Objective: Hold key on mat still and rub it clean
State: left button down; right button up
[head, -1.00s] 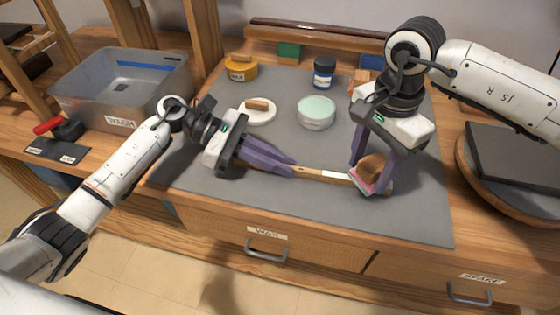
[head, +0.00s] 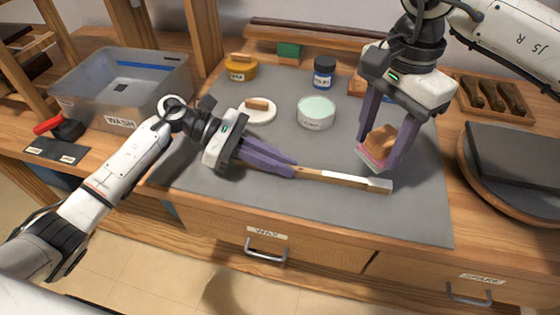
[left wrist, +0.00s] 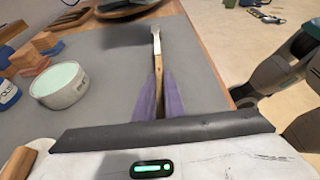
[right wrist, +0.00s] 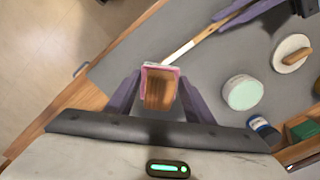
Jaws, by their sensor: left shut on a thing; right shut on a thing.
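The piano key (head: 335,178) is a long wooden stick with a pale end, lying on the grey mat (head: 420,215). My left gripper (head: 291,171) is shut on its left part, and its fingers also flank the key (left wrist: 157,65) in the left wrist view. My right gripper (head: 378,160) is shut on a wooden block (head: 381,140) with a pink and white pad underneath. The block appears just above and behind the key's pale end, apart from it. In the right wrist view the block (right wrist: 159,90) sits between the fingers, near the key's end (right wrist: 176,57).
A pale green tub (head: 316,113), a white dish with a small block (head: 258,112), a yellow jar (head: 242,69) and a blue jar (head: 324,74) stand behind. A wash bin (head: 120,95) is at left. A round board (head: 510,180) is at right.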

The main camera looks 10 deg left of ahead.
pick_arm(q)
jog(key=c, duration=1.8)
grip_release()
jog(key=shift+o, duration=0.2)
jog(key=shift+a, duration=0.1)
